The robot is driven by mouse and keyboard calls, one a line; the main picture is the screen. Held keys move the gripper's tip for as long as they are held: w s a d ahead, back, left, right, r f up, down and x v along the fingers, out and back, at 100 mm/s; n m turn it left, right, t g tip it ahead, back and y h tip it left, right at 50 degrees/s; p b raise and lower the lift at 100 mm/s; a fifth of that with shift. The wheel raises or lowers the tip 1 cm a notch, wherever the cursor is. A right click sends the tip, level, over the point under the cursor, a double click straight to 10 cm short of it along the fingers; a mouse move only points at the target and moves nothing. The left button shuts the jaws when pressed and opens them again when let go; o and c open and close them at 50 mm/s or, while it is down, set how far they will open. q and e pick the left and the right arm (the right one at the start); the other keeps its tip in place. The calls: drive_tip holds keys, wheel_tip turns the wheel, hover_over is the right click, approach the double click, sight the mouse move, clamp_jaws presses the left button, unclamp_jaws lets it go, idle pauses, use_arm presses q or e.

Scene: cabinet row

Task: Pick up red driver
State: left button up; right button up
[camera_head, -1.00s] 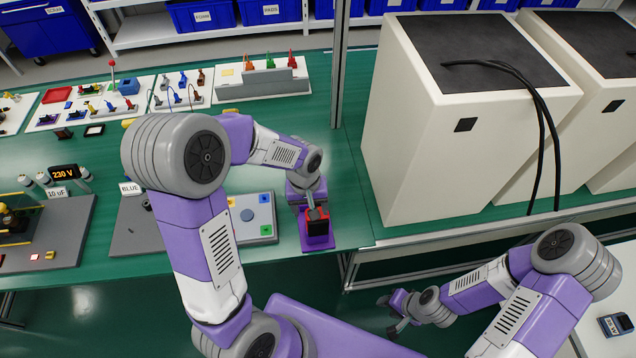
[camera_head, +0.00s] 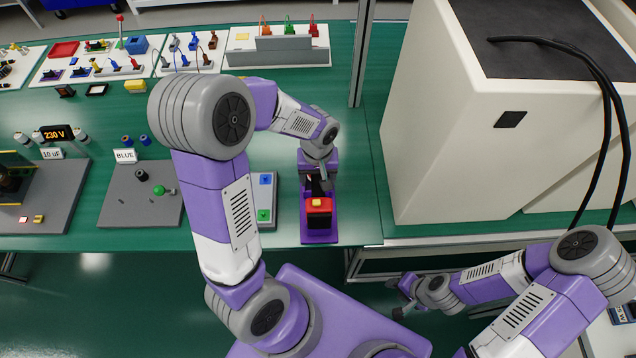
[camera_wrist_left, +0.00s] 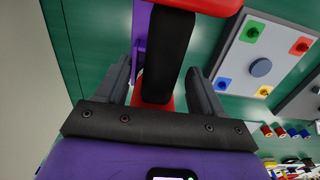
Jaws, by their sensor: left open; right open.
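The red driver (camera_head: 319,209) stands on a purple pad (camera_head: 311,237) near the front edge of the green bench. Its red and black end with a small yellow patch shows in the head view. My left gripper (camera_head: 318,184) is at the driver, just behind that end. In the left wrist view, the driver's black handle (camera_wrist_left: 168,55) lies between the two open fingers of my left gripper (camera_wrist_left: 161,92), with red parts at both ends. A gap shows on each side of the handle. My right gripper (camera_head: 398,298) is open and empty, low in front of the bench.
A grey panel with coloured squares (camera_head: 264,214) lies just left of the pad. A large white cabinet (camera_head: 435,150) stands to the right, beyond a metal post (camera_head: 361,55). A grey board (camera_head: 135,205) with a BLUE label is further left.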

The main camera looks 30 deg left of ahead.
use_arm(q)
drive_tip(key=shift+s+f, duration=0.1)
drive_tip(key=shift+f, duration=0.35)
drive_tip(key=shift+r, duration=0.1)
drive_tip(key=c, duration=1)
drive_tip(key=shift+c, duration=0.2)
